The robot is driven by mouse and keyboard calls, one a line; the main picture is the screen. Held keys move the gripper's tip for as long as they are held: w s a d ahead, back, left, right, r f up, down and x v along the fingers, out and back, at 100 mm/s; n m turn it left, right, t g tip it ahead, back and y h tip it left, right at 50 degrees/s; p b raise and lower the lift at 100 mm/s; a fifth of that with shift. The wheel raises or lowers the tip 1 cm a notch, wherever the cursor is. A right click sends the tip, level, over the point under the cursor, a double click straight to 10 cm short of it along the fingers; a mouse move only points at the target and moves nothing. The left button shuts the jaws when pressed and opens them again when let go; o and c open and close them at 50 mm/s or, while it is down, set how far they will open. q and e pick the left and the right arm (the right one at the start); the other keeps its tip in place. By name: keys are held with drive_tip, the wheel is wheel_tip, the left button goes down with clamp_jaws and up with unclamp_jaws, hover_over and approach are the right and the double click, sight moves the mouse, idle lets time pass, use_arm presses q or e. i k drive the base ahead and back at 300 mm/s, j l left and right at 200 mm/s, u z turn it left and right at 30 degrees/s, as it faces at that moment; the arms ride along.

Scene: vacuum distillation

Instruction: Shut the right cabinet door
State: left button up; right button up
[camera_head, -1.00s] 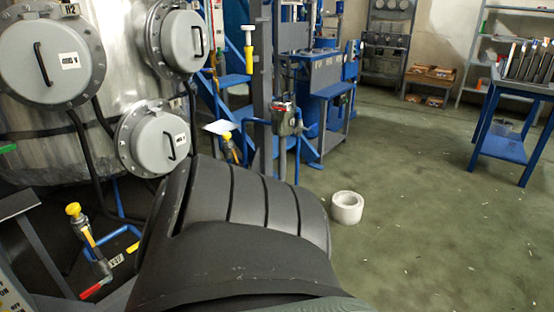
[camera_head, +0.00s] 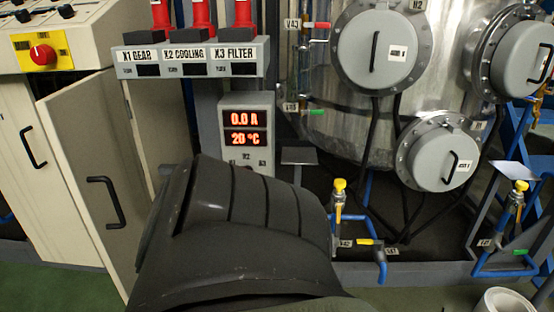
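The right cabinet door (camera_head: 93,165) is a beige panel with a black bar handle (camera_head: 105,202). It stands ajar, swung out from the control cabinet at the left of the head view. The left cabinet door (camera_head: 22,140), with its own black handle (camera_head: 33,147), is beside it to the left and looks close to flush. A large dark ribbed part of my own body fills the lower middle and hides the lower right of the opening. Neither of my grippers is in view.
The control desk (camera_head: 60,25) with a red knob (camera_head: 41,56) is above the doors. A panel labelled X1, X2, X3 (camera_head: 190,57) and a display box (camera_head: 246,132) stand to its right. A steel tank (camera_head: 345,100), yellow-topped valves (camera_head: 339,190) and a white bucket (camera_head: 503,302) are further right.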

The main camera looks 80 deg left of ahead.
sight(87, 123)
drive_tip(key=u, duration=3.55)
